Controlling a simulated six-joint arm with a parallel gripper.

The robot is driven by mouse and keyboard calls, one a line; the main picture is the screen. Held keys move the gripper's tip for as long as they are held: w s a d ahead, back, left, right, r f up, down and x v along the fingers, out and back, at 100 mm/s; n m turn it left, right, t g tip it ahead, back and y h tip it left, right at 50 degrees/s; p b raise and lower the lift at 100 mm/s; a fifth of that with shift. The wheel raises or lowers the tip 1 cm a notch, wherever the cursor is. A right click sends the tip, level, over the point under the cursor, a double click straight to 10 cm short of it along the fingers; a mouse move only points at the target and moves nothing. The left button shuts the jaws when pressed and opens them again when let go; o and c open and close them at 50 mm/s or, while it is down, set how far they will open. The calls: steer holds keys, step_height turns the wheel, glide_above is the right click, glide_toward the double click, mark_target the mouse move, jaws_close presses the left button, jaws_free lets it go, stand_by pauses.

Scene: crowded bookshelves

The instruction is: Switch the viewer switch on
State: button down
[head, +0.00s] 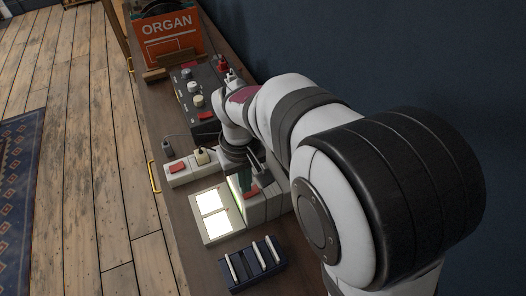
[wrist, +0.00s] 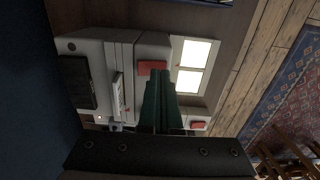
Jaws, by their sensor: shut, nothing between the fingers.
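A pale grey device (head: 262,209) with a red switch (head: 251,194) stands on the wooden top, right of a lit two-pane light panel (head: 237,222). In the wrist view the red switch (wrist: 148,68) shows just beyond and slightly left of my fingertips, and the lit panes (wrist: 194,53) glow on the right. A second red switch (head: 178,168) is on a white power strip (head: 171,180). No label shows which is the viewer switch. My gripper (head: 246,187) has dark green fingers, shut and empty, above the grey device. Contact with the switch cannot be told.
A dark blue rack (head: 231,285) with white slats stands in front of the panel. A dark box with knobs (head: 199,101) and an orange ORGAN sleeve (head: 168,33) stand farther back. A plug (head: 201,157) sits on the strip. The blue wall (head: 330,45) is close on the right.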

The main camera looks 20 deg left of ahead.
step_height(320, 180, up, 6)
steer(key=shift+f, duration=0.1)
stand_by(0.4)
steer(key=s+d+r+m+y, duration=0.1)
steer(key=s+d+r+m, duration=0.2)
steer(key=d, duration=0.5)
steer(key=s+d+m, duration=0.3)
steer(key=d+m, duration=0.2)
steer(key=d, duration=0.4)
steer(key=s+d+f+m, duration=0.2)
steer(key=s+d+m, duration=0.3)
steer(key=s, duration=0.4)
steer(key=shift+d+f+m+y, duration=0.2)
steer(key=shift+f+m+y, duration=0.15)
steer(key=shift+m, duration=0.45)
